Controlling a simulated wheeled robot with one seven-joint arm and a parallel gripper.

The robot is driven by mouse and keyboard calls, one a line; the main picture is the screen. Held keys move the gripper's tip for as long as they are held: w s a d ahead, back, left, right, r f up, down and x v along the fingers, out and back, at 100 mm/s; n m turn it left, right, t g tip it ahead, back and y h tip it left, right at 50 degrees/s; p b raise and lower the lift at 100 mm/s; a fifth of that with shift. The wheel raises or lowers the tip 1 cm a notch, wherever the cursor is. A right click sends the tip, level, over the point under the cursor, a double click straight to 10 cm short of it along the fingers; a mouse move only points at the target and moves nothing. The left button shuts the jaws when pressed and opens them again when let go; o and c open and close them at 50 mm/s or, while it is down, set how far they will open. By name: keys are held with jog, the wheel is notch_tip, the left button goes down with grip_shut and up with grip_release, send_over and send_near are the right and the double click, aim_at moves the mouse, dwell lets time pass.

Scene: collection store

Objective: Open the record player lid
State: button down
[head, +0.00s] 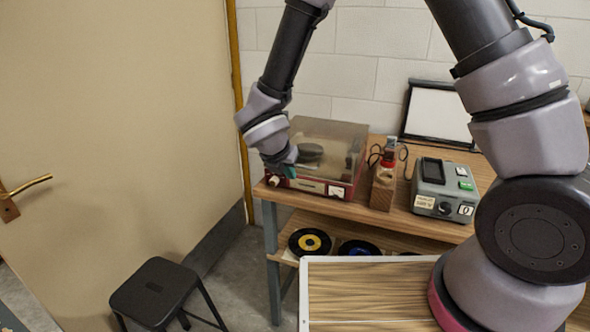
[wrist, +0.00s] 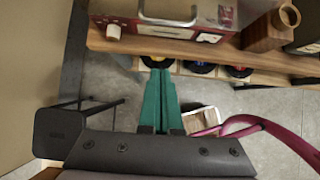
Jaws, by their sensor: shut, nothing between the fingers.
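The record player (head: 312,186) is a red-fronted box on the wooden shelf unit, with a smoky see-through lid (head: 340,140) that is down over the dark turntable. In the wrist view its red front (wrist: 125,10) shows at the top, with a white knob at left and a pale metal bracket; most of the lid is out of that view. My gripper (head: 291,168) is at the player's front left, partly hidden by my wrist. In the wrist view its green fingers (wrist: 158,72) are shut and empty, pointing toward the front; contact with the lid cannot be told.
Right of the player stand a wooden block holder (head: 384,188) and a grey device (head: 443,190). Records (head: 310,242) lie on the lower shelf. A black stool (head: 155,290) stands at front left, beside a beige door (head: 110,130). Bare floor lies between stool and shelf.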

aim_at(298, 169)
jog(key=w+f, duration=0.1)
jog(key=w, duration=0.1)
jog(key=w+d+f, duration=0.1)
jog(key=w, duration=0.1)
jog(key=w+d+f, duration=0.1)
jog(key=w, duration=0.1)
jog(key=shift+w+d, duration=0.15)
jog(key=shift+w, duration=0.1)
jog(key=shift+r, duration=0.1)
